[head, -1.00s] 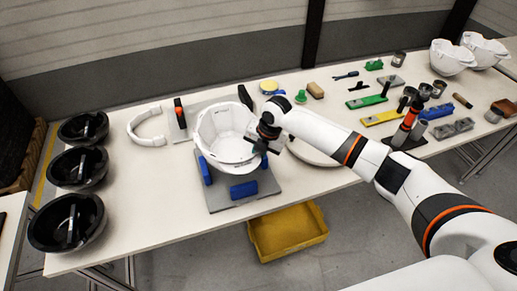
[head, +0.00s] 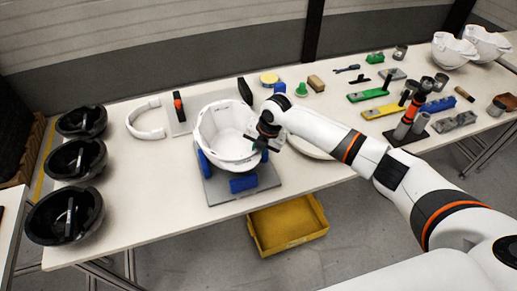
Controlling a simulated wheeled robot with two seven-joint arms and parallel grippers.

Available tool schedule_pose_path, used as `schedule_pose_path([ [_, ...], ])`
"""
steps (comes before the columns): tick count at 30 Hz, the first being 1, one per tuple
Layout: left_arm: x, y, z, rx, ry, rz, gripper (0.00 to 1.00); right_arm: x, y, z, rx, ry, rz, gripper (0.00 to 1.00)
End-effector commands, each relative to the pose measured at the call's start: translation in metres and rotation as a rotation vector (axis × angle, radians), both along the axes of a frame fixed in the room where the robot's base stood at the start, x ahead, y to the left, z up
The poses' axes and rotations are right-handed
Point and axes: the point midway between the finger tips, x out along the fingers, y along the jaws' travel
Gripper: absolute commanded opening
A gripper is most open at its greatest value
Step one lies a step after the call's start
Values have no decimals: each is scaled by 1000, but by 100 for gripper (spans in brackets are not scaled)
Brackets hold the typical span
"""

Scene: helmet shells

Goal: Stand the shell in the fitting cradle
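The white helmet shell (head: 226,135) is open side up, over the grey base of the fitting cradle (head: 218,192). Blue cradle blocks show at its left (head: 205,164) and front (head: 243,183). The shell's underside is close to these blocks; I cannot tell whether it rests on them. My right gripper (head: 261,143) is at the shell's right rim and appears shut on it; the fingertips are partly hidden by the wrist. My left gripper is not in view.
Black bowls (head: 65,214) line the table's left end. A white band (head: 146,119) and a grey plate with uprights (head: 187,118) lie behind the cradle. Tools and parts crowd the right, with two more white shells (head: 453,49) beyond. A yellow bin (head: 288,228) is below the front edge.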

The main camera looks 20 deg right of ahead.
Motion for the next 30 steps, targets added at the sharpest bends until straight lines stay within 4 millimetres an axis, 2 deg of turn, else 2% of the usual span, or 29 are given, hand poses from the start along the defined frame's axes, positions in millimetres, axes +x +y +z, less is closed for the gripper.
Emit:
schedule_pose_path([
  [25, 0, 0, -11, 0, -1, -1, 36, 0, 1, -17, 1, -2, 0, 0],
  [26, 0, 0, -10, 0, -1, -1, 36, 1, 1, -16, 2, -3, 1, 20],
  [30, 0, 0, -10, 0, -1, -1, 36, 0, 0, -16, 1, -2, 0, 43],
])
